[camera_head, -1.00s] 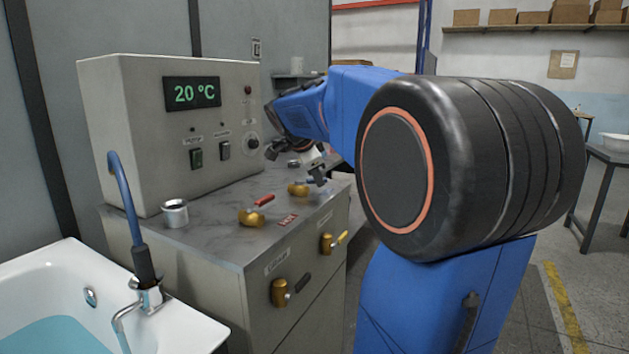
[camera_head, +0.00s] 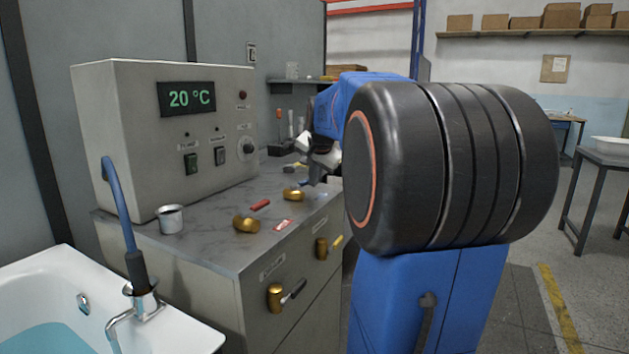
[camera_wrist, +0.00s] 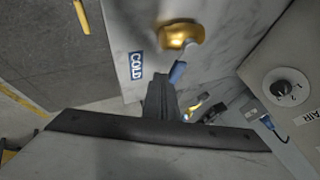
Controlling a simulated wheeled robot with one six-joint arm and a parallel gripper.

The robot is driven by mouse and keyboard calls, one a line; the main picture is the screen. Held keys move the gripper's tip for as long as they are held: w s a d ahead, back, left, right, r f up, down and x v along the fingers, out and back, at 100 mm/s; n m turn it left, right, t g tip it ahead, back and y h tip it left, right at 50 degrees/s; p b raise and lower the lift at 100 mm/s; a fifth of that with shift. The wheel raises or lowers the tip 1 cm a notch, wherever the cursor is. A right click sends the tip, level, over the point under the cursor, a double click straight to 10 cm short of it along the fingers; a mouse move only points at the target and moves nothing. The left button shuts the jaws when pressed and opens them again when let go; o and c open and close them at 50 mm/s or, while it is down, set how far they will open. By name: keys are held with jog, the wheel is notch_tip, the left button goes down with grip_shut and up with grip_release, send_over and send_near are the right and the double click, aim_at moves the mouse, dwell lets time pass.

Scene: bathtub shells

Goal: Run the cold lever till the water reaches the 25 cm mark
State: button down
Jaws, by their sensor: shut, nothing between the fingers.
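The cold valve is a gold body (camera_head: 294,194) on the marble counter. In the wrist view its gold body (camera_wrist: 178,36) stands beside a blue COLD label (camera_wrist: 136,65), with a blue lever (camera_wrist: 178,72) on it. My gripper (camera_head: 316,178) is shut and empty, just to the right of this valve. In the wrist view the dark fingers (camera_wrist: 161,92) end close beside the blue lever; I cannot tell whether they touch. The bathtub (camera_head: 185,332) at lower left holds blue water (camera_head: 45,340). I see no depth marks.
A gold valve (camera_head: 246,223) with a red lever (camera_head: 260,205) is left of the cold valve. Two more valves (camera_head: 275,297) (camera_head: 321,248) are on the cabinet front. A metal cup (camera_head: 171,219) stands near the control box (camera_head: 150,150), which reads 20 °C. A blue hose (camera_head: 118,205) rises from the tub tap.

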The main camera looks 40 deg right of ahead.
jog(key=shift+w+d, duration=0.2)
jog(key=shift+w, duration=0.5)
jog(key=shift+d, duration=0.1)
dwell(0.4)
